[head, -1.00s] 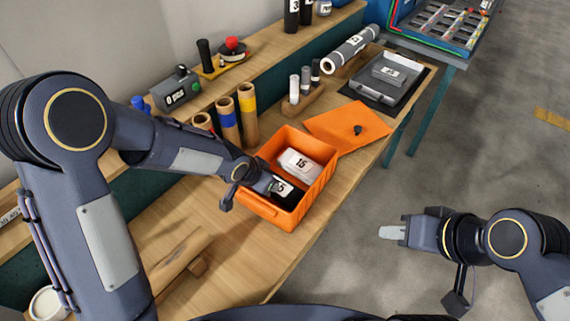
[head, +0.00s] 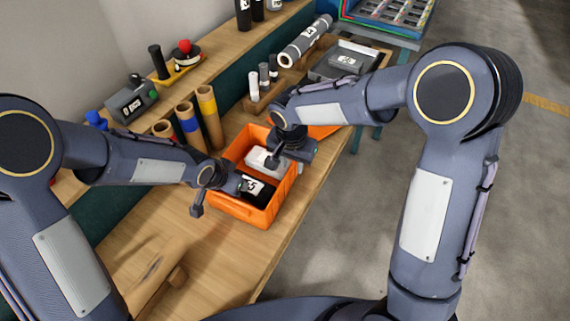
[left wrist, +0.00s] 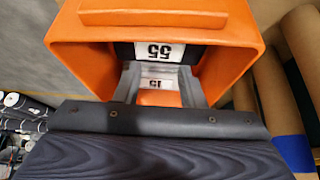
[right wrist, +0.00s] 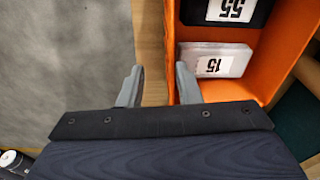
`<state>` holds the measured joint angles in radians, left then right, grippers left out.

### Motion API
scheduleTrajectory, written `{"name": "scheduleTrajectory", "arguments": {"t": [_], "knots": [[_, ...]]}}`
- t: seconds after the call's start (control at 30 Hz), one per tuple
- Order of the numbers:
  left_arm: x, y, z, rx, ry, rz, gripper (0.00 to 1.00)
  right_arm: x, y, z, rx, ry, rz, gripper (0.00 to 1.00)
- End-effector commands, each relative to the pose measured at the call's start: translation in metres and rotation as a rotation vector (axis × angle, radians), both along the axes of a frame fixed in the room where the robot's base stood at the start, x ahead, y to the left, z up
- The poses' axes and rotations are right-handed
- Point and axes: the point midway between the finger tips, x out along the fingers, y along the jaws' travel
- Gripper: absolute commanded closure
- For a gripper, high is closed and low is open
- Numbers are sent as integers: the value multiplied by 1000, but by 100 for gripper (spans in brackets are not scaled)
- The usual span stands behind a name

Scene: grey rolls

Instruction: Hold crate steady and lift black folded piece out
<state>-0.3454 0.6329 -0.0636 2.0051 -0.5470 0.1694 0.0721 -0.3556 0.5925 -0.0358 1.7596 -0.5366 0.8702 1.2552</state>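The orange crate (head: 238,208) stands on the bench near its front edge. The black folded piece (head: 262,194), labelled 55, lies in its near end and also shows in the left wrist view (left wrist: 124,53). A white piece (head: 257,157), labelled 15, lies behind it. My left gripper (left wrist: 158,78) is open at the crate's mouth, its tips by the black piece; whether they touch it I cannot tell. My right gripper (right wrist: 158,82) is open at the crate's right side wall, one finger outside, one inside; in the head view it partly hides the crate.
An orange sheet (head: 322,131) lies behind the crate, mostly covered by my right arm. Upright rolls (head: 209,115) with coloured bands stand close on the left. A holder with small rolls (head: 254,92) stands behind. Bare bench lies in front and floor to the right.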

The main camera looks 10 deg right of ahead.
Motion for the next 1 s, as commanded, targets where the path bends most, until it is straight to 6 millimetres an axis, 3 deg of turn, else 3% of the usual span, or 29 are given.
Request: {"name": "scheduleTrajectory", "arguments": {"t": [0.2, 0.7, 1.0], "knots": [[0, 0, 0, 0, 0, 0, 64, 10, 15, -22, -30, 3, -24, 69], [0, 0, 0, 0, 0, 0, 64, 18, 10, -87, -31, 5, -25, 69], [0, 0, 0, 0, 0, 0, 64, 20, 9, -97, -31, 2, -26, 69]]}}
